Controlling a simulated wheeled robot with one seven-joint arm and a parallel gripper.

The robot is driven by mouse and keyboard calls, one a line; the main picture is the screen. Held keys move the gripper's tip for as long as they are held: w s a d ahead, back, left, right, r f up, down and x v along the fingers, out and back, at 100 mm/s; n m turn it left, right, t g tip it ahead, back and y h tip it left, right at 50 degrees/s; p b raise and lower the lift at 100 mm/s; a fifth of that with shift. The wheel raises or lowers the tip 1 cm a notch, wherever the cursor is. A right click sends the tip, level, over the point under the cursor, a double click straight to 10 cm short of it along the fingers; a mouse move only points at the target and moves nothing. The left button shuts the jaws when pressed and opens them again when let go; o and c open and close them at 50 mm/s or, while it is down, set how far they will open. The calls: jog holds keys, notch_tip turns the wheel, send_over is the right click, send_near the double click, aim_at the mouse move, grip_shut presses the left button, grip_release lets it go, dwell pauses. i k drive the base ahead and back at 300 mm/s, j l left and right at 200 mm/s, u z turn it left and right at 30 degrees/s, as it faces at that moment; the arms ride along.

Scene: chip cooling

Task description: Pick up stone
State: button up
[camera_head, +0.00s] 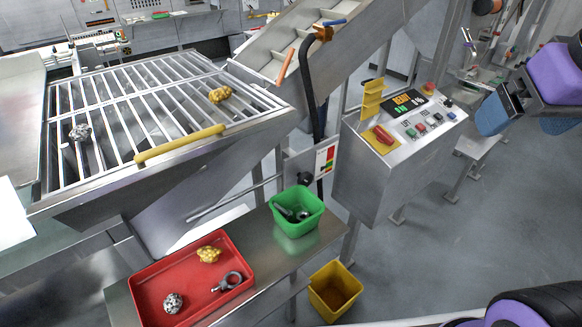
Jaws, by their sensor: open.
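A grey-and-white speckled stone (80,132) lies on the metal grate (147,107) at the left. A similar speckled lump (173,303) lies in the red tray (146,281) at the lower left. My gripper (525,120) is at the upper right, with blue pads. It is open and far to the right of the grate, beyond the control box.
The control box (372,180) stands between my gripper and the grate. A steel chute (300,42) rises behind the grate. A green bin (297,213) holding metal parts stands beside the tray, and a yellow bin (335,290) is lower down. A yellow handle (180,146) edges the grate.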

aim_at(81, 132)
jog(key=u, duration=1.45)
